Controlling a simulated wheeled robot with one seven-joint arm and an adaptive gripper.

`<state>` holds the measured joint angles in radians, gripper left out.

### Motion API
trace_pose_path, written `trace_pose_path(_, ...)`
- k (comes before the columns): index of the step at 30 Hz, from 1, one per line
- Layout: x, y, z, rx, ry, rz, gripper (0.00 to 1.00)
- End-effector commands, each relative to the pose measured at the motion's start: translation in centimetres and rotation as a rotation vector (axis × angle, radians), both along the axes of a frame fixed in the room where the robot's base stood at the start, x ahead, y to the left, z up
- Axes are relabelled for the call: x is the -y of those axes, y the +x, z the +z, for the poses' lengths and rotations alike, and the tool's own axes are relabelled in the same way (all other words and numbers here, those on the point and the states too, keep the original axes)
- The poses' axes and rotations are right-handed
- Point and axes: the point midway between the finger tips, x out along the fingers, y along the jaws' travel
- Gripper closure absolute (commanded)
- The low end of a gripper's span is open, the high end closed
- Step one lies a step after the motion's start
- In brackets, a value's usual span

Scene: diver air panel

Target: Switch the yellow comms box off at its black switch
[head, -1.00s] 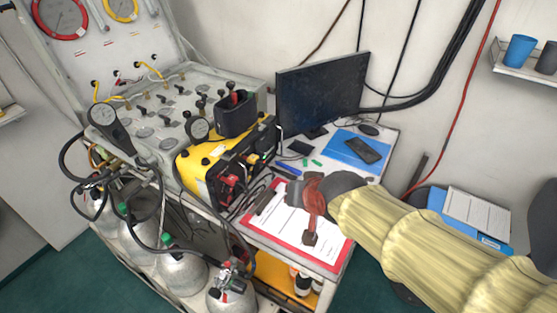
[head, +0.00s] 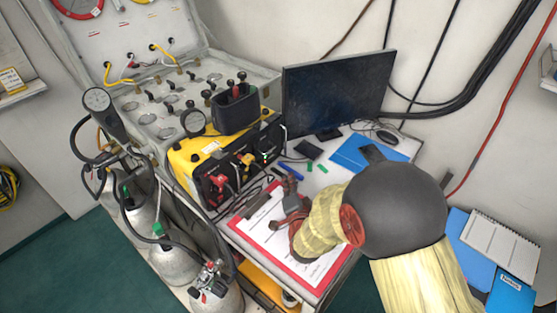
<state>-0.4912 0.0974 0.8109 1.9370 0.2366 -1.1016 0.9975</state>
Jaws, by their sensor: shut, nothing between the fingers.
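The yellow comms box (head: 190,162) stands at the left of the desk, against the grey air panel. Its black front (head: 208,190) faces the desk and carries red and yellow parts and a small green light (head: 265,157). I cannot pick out its black switch for certain at this size. My gripper (head: 290,186) is shut and empty, over the clipboard in front of the box's right part. It looks apart from the box. My sleeved arm reaches in from the lower right.
A red-edged clipboard (head: 309,273) lies under my gripper. A black monitor (head: 334,98) stands behind, with a blue folder (head: 350,158) and phone to its front right. A black holder (head: 233,112) sits on top of the box. Gas cylinders (head: 173,262) and hoses stand at left.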

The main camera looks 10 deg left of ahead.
Motion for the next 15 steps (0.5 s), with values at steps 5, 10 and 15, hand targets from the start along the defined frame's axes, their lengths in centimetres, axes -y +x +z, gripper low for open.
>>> trace_pose_path(5,-0.68,-0.46,-1.11,0.026,0.037,0.0,1.0)
trace_pose_path(10,-0.72,-0.5,-1.13,0.031,0.044,0.0,1.0)
trace_pose_path(15,-0.7,-0.49,-1.12,0.03,0.043,-0.001,1.0)
